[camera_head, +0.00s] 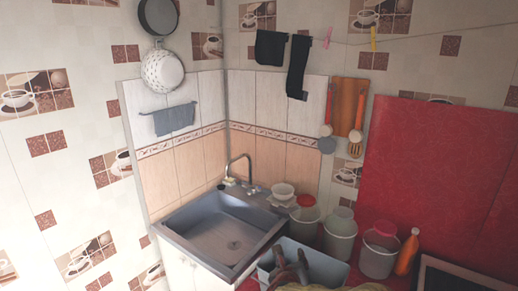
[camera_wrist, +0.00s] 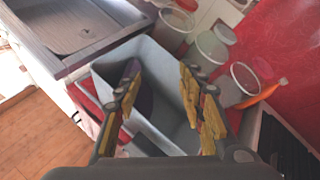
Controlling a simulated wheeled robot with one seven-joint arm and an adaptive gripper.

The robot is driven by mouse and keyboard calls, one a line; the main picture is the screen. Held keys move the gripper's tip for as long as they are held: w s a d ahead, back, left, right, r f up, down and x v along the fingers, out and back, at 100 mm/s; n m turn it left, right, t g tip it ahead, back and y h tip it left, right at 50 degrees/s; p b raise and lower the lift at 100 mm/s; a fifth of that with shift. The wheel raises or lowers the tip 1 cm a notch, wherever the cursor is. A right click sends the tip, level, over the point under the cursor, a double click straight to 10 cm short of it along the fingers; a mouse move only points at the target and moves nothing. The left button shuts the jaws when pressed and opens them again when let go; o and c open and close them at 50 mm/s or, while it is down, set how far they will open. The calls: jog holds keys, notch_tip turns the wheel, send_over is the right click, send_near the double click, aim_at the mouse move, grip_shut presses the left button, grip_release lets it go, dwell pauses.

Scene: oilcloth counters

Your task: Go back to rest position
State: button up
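My gripper (camera_wrist: 160,88) shows in the wrist view with its two yellow-padded fingers spread wide apart. Nothing is held between them. It is over a grey-blue rectangular tub (camera_wrist: 165,58), and a dark purplish thing (camera_wrist: 145,104) lies in the tub behind the left finger. I cannot tell what that thing is. In the head view the gripper (camera_head: 291,262) shows at the bottom middle, over the same tub (camera_head: 335,267). Whether the fingers reach below the tub's rim is unclear.
A metal sink (camera_head: 222,232) with a tap (camera_head: 240,168) is left of the tub. Several pale buckets (camera_head: 340,235) and an orange bottle (camera_head: 407,253) stand behind and right of it, near a red wall panel (camera_head: 440,170). Wooden floor (camera_wrist: 50,135) shows at lower left in the wrist view.

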jog(key=s+a+f+n+g+y, duration=0.1)
jog(key=s+a+f+n+y, duration=0.25)
jog(key=a+n, duration=0.35)
jog(key=s+a+r+n+g+y, duration=0.25)
jog(key=s+n+g, duration=0.25)
jog(key=s+n, duration=0.85)
jog(key=s+d+r+n+g+h, duration=0.2)
jog(key=s+d+r+n, duration=0.2)
jog(key=s+d+n, duration=0.8)
jog(key=s+d+r+t+h, duration=0.1)
jog(key=s+d+r, duration=0.2)
jog(key=d+r, duration=0.2)
jog(key=shift+d+r+t, duration=0.35)
jog(key=shift+r+t, duration=0.05)
jog(key=shift+r, duration=0.15)
